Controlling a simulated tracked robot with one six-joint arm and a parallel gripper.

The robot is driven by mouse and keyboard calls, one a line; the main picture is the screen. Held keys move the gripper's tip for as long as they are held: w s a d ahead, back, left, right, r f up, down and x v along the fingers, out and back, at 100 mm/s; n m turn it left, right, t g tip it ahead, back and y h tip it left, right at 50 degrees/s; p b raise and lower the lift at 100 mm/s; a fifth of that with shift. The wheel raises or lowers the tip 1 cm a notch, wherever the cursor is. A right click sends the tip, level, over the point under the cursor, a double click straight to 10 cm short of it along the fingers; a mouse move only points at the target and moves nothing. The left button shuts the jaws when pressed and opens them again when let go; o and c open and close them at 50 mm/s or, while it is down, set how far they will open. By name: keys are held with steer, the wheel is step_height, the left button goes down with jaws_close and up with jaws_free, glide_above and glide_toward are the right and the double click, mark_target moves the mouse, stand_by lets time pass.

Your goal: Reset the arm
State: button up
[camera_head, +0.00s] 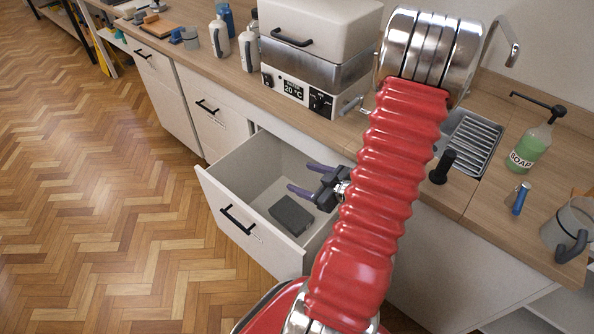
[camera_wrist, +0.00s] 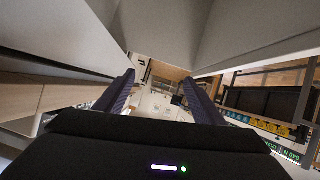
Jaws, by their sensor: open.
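My gripper (camera_head: 306,178) is open, its two purple-grey fingers apart with nothing between them. In the head view it is over the right side of an open drawer (camera_head: 225,195), beside my red ribbed arm. A dark grey block (camera_head: 291,215) lies on the drawer floor, below and apart from the fingers. In the wrist view the gripper's fingers (camera_wrist: 158,98) also stand apart, with pale surfaces close above and to the left. My arm hides part of the drawer's right side and the counter behind it.
The wooden counter (camera_head: 345,133) runs behind the drawer. It bears a white oven-like device (camera_head: 305,75), white bottles (camera_head: 220,38), a green soap bottle (camera_head: 529,147), a blue-capped small item (camera_head: 521,198) and a metal mug (camera_head: 566,222). A sink (camera_head: 470,140) is at right. The parquet (camera_head: 100,190) at left is clear.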

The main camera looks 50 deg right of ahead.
stand_by(0.3)
steer(key=w+r+g+h, duration=0.3)
steer(key=w+r+g, duration=0.1)
steer(key=w+r, duration=0.35)
steer(key=a+r+m+g+h, duration=0.1)
steer(key=a+r, duration=0.5)
steer(key=r, duration=0.3)
steer(key=s+a+r+y, duration=0.1)
steer(key=s+a+r, duration=0.2)
steer(key=a, duration=0.5)
steer(key=s+a+r+g+y, duration=0.1)
steer(key=s+a+r+y, duration=0.1)
steer(key=a, duration=0.7)
steer(key=s+a+r+g+y, duration=0.1)
steer(key=s+a+r, duration=0.3)
steer(key=s+a, duration=0.2)
steer(key=a, duration=0.2)
steer(key=shift+s+a+m+y, duration=0.3)
steer(key=shift+s+m, duration=0.05)
steer(key=shift+m, duration=0.05)
